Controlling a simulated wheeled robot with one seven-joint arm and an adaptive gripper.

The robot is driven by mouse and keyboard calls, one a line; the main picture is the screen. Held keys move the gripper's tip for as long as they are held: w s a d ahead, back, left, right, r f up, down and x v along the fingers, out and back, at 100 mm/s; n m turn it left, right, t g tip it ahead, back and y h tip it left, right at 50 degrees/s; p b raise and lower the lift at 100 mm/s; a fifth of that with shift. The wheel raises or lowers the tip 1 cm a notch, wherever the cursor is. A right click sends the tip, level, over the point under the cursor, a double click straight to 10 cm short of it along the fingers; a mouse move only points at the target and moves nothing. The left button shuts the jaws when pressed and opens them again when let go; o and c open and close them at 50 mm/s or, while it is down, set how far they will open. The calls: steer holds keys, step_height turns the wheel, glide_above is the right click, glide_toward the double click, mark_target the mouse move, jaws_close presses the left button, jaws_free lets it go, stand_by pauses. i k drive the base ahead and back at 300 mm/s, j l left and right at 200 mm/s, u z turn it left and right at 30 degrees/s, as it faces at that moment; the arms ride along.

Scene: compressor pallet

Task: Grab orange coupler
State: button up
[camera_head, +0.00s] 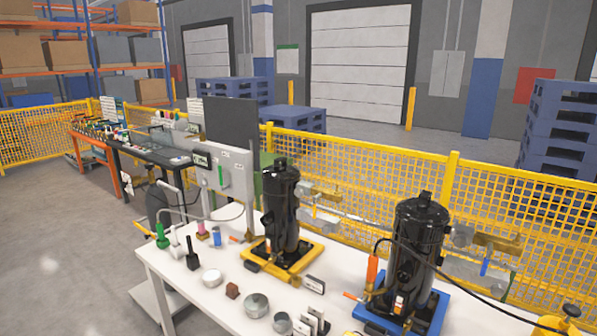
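An upright orange coupler-like piece (372,270) with a dark hose at its top stands beside the right black compressor (418,255), at its left side. That compressor stands upright on a blue pallet (428,318). A small orange piece (351,296) lies lower down near the blue pallet's left corner. Another small orange piece (235,239) lies near the left black compressor (281,210), which stands on a yellow pallet (308,252). I cannot tell for certain which orange piece is the coupler. My gripper is not in view.
A grey panel (232,178) stands behind. Yellow mesh fence (350,180) runs behind the table. Open floor (60,240) lies left.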

mark_target(373, 260)
steer(key=i+j, duration=0.2)
steer(key=j, duration=0.15)
steer(key=i+j, duration=0.15)
steer(key=j, duration=0.2)
steer(key=i+j+z, duration=0.1)
steer(key=j, duration=0.25)
steer(key=i+j, duration=0.25)
steer(key=j, duration=0.15)
steer(key=i+j, duration=0.2)
steer(key=j, duration=0.15)
